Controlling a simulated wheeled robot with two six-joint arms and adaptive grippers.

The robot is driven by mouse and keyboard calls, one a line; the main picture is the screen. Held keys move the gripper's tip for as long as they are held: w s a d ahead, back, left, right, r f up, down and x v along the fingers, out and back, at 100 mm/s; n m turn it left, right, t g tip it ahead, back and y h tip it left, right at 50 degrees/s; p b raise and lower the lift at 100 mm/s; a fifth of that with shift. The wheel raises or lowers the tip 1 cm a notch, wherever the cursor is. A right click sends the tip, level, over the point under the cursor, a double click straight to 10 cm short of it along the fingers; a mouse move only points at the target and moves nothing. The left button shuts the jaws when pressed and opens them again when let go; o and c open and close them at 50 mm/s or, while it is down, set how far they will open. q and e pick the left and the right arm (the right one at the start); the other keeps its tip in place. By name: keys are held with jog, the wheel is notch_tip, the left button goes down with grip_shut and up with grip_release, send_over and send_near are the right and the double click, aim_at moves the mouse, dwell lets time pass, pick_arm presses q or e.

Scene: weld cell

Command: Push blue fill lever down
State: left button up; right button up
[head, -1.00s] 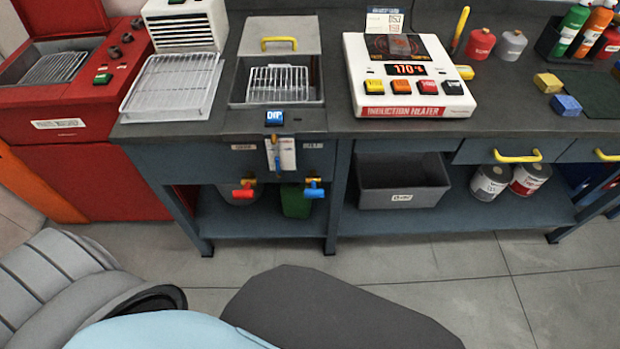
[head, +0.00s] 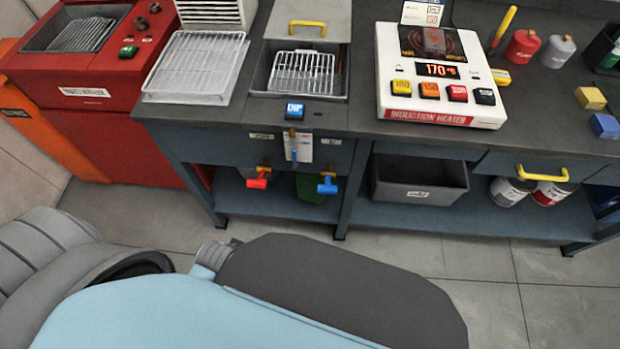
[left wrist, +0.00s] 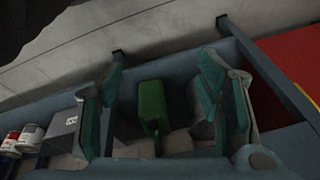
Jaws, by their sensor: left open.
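The blue lever (head: 327,186) sits on a valve under the front of the dip tank bench, with its handle crosswise. A red lever (head: 259,180) sits to its left at about the same height. A small brass and blue fitting (head: 294,152) is above and between them, in front of a white label. My left gripper (left wrist: 160,90) shows in the left wrist view, its teal fingers spread with nothing held. A green container (left wrist: 152,105) on the lower shelf appears between and beyond the fingers. I cannot make out the blue lever in that view. My right gripper is not seen.
The dip tank (head: 255,88) with a wire basket is above the levers. An induction heater (head: 442,117) reading 170 stands to the right. A grey bin (head: 381,191) and cans are on the lower shelf. A bench leg stands right of the blue lever. The floor in front is clear.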

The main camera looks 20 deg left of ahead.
pick_arm(q)
jog(key=w+d+r+m+p, duration=0.1)
jog(key=w+r, duration=0.1)
jog(key=r, duration=0.5)
jog(key=w+d+r+m+p, duration=0.1)
jog(key=w+r, duration=0.1)
jog(key=r, duration=0.6)
jog(key=m+h, duration=0.5)
jog(key=m, duration=0.7)
send_near(325, 185)
jog(key=shift+m, duration=0.4)
jog(key=b+x, duration=0.4)
jog(key=x, duration=0.6)
jog(key=shift+a+f+b, duration=0.1)
jog(key=shift+f+b, duration=0.1)
jog(key=shift+b, duration=0.1)
jog(key=shift+w+f, duration=0.1)
jog(key=shift+f, duration=0.1)
grip_shut()
